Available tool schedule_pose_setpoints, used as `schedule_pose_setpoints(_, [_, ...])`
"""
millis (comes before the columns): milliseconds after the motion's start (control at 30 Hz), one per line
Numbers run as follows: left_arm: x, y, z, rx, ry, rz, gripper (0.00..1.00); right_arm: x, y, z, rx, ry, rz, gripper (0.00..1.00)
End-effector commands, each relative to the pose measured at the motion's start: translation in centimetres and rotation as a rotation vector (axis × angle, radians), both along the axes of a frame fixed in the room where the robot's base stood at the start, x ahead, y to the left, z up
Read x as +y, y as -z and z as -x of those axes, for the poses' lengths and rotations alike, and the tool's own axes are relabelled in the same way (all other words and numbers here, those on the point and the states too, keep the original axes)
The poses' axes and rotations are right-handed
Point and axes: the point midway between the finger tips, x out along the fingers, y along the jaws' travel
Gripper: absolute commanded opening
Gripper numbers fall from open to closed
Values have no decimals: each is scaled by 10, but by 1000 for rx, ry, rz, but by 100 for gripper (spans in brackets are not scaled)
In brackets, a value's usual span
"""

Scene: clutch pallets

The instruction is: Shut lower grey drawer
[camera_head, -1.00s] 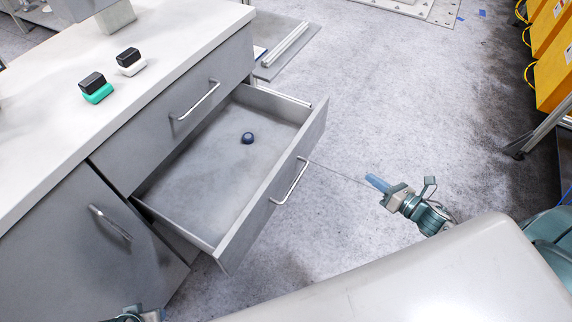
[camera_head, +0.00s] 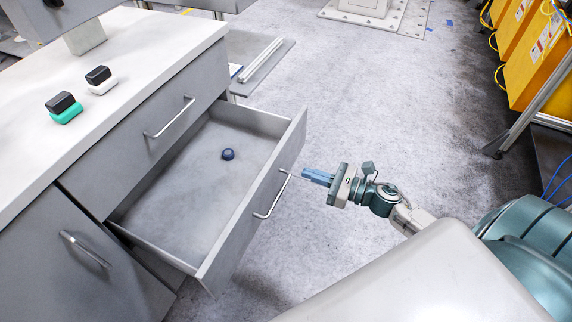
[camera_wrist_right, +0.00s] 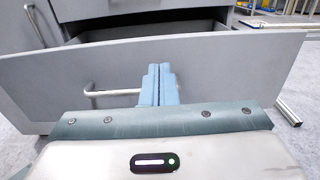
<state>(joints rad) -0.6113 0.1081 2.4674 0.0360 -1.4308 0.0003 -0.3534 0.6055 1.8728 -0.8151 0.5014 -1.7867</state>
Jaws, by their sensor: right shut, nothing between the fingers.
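The lower grey drawer (camera_head: 250,228) is pulled well out of the cabinet, below a shut upper drawer (camera_head: 150,148). A small dark blue round object (camera_head: 228,154) lies on its floor. My right gripper (camera_head: 305,175) is shut and empty, with its blue fingers pointing at the drawer front near the far end of the handle (camera_head: 272,195). In the right wrist view the shut fingers (camera_wrist_right: 159,72) stand before the drawer front (camera_wrist_right: 225,72), just right of its handle (camera_wrist_right: 112,93). I cannot tell whether they touch it. My left gripper is not in view.
The white countertop (camera_head: 150,50) holds a black-and-green item (camera_head: 64,108) and a black-and-white item (camera_head: 100,80). A lower cupboard door (camera_head: 60,265) is shut. Yellow cases (camera_head: 535,60) stand at right. The floor between is clear.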

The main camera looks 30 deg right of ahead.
Motion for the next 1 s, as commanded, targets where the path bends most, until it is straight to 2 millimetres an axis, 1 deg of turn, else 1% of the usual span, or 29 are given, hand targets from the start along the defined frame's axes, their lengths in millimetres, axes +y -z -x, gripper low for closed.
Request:
schedule_pose_setpoints(33, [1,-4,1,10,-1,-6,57,4,-3,-6,-4,2,-3,0])
schedule_pose_setpoints(233, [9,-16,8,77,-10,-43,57,24,-4,-31,-1,2,-5,0])
schedule_pose_setpoints(367, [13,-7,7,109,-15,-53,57,35,-3,-45,0,2,-3,0])
schedule_pose_setpoints(500, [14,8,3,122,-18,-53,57,43,-2,-55,1,2,-2,0])
schedule_pose_setpoints(700, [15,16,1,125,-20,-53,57,47,0,-60,2,0,0,0])
schedule_pose_setpoints(1000, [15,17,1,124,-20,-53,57,47,0,-61,2,0,0,0])
